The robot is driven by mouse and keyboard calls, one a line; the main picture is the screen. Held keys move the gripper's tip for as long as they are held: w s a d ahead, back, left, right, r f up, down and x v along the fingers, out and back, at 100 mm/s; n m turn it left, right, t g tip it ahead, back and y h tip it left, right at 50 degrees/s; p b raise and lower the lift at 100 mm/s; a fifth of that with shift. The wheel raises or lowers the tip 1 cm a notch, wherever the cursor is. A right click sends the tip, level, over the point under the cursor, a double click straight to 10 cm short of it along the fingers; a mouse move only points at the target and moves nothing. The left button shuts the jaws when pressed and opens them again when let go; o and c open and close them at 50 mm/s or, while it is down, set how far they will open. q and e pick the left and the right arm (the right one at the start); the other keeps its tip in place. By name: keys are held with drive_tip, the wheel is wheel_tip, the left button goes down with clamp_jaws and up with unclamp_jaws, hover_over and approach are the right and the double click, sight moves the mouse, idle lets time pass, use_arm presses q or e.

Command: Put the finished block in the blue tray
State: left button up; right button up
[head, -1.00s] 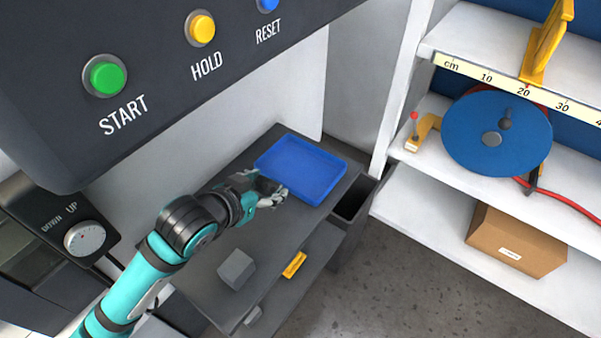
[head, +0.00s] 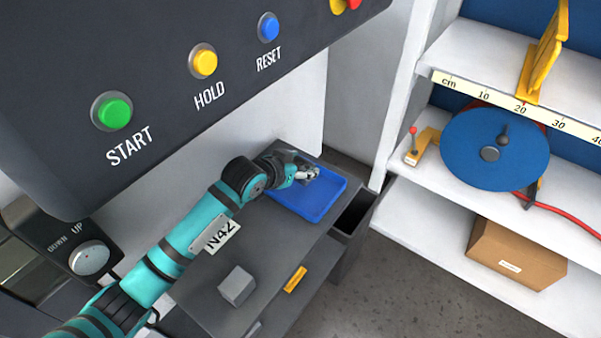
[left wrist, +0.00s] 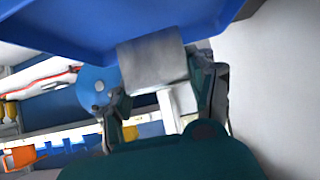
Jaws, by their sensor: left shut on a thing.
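The blue tray (head: 318,207) lies on the dark table by the white panel. It also fills the top of the left wrist view (left wrist: 90,27). My left gripper (head: 310,174) is over the tray, toward its far side. It is shut on a grey block (left wrist: 152,62), which sits between the fingers in the left wrist view and overlaps the tray's blue surface there. I cannot tell whether the block touches the tray. In the head view the held block is mostly hidden by the gripper. Another grey block (head: 237,286) rests on the near part of the table.
A dark panel with START (head: 112,111), HOLD and RESET buttons overhangs the table (head: 255,242). A yellow piece (head: 295,279) lies on a lower level. An open dark bin (head: 357,215) stands right of the tray. White shelves hold a blue disc (head: 470,160) and a cardboard box (head: 515,252).

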use_arm(q)
drive_tip(key=shift+f+p, duration=0.4)
drive_tip(key=shift+f, duration=1.25)
drive_tip(key=shift+f, duration=0.2)
drive_tip(key=o, duration=1.5)
drive_tip(key=shift+s+a+r, duration=0.1)
drive_tip(key=shift+r, duration=0.1)
drive_tip(key=b+v, duration=0.1)
drive_tip(key=v, duration=1)
drive_tip(key=shift+s+a+r, duration=0.15)
drive_tip(key=shift+s+r, duration=0.1)
drive_tip(key=shift+s, duration=0.05)
